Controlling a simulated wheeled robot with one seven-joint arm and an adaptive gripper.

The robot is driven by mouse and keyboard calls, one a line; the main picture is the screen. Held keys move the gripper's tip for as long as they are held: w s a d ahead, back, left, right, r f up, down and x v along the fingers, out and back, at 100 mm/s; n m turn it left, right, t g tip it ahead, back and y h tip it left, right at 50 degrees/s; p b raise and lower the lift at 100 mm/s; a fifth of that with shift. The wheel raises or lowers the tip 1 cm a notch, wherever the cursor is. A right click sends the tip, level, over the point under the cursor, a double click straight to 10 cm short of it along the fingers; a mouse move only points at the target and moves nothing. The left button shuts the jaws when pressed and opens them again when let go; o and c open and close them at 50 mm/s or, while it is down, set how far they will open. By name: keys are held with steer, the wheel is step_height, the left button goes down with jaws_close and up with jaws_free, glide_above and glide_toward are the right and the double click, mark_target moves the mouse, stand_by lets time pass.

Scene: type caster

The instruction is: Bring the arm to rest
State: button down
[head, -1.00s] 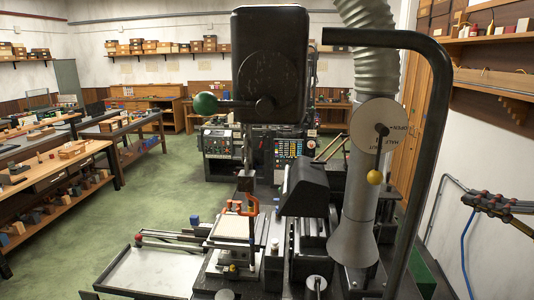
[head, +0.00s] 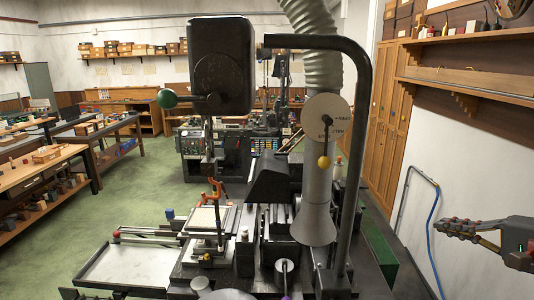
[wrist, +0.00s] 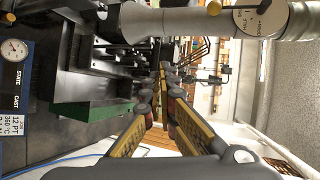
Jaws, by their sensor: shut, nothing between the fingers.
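My gripper (head: 442,227) is at the right of the head view, held in the air with its fingers pointing left. It is shut and empty. In the wrist view the yellow-sided fingers of my gripper (wrist: 163,75) converge to a closed tip. The black casting machine (head: 220,65) stands left of it, with a grey duct (head: 318,185) and a black bent pipe frame (head: 360,150) between. A clear gap shows between my gripper and the pipe frame. The rest of my arm is mostly out of the head view.
The white dial with a yellow knob (head: 323,161) is on the duct; the dial also shows in the wrist view (wrist: 262,18). A green box (head: 380,245) lies by the machine's right side. A blue hose (head: 436,235) hangs on the right wall, below shelves (head: 470,85). Green floor is free at left.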

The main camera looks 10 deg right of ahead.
steer(key=s+a+f+n+g+h+b, duration=0.15)
steer(key=s+a+f+g, duration=0.25)
steer(key=a+f, duration=0.45)
steer(key=s+a+f+n+g+h+b, duration=0.15)
steer(key=s+a+f+g, duration=0.3)
steer(key=f, duration=0.75)
steer(key=s+a+f+n+b, duration=0.1)
steer(key=a+f+n+b, duration=0.1)
steer(key=a+n, duration=0.4)
steer(key=s+a+f+n+h+b, duration=0.1)
steer(key=a+f+n+b, duration=0.2)
steer(key=a, duration=1)
steer(key=n, duration=0.2)
steer(key=shift+s+a+n+b, duration=0.15)
steer(key=shift+s+n+b, duration=0.2)
steer(key=shift+n, duration=0.05)
steer(key=shift+f+t, duration=0.1)
steer(key=shift+t, duration=0.15)
